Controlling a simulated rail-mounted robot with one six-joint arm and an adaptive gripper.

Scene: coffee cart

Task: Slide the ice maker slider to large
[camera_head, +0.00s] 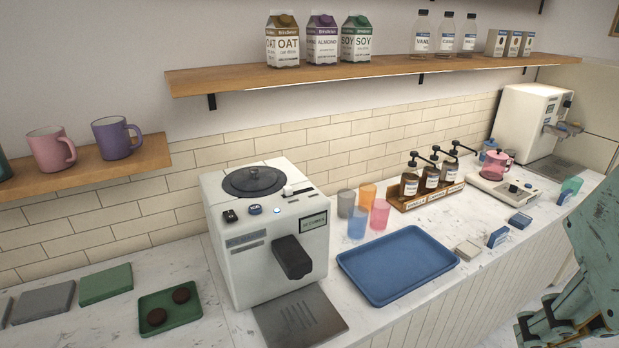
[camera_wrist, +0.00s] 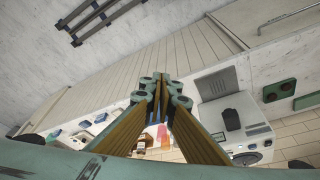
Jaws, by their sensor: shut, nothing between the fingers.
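The ice maker (camera_head: 265,255) is the white box machine on the counter in the head view, with a round dark lid on top and a dark spout on its front. A small light lever with a dark base, which looks like the slider (camera_head: 289,191), sits at its upper right front edge; I cannot tell its setting. The ice maker also shows upside down at the right of the wrist view (camera_wrist: 222,112). My gripper (camera_head: 545,325) is at the lower right of the head view, away from the machine. In the wrist view its fingers (camera_wrist: 160,82) meet, shut and empty.
A blue tray (camera_head: 398,262) and several coloured cups (camera_head: 358,222) stand right of the ice maker. A green tray (camera_head: 170,310) with dark round items lies to its left. Syrup bottles (camera_head: 431,178) stand behind the blue tray. A wooden shelf (camera_head: 370,75) runs above.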

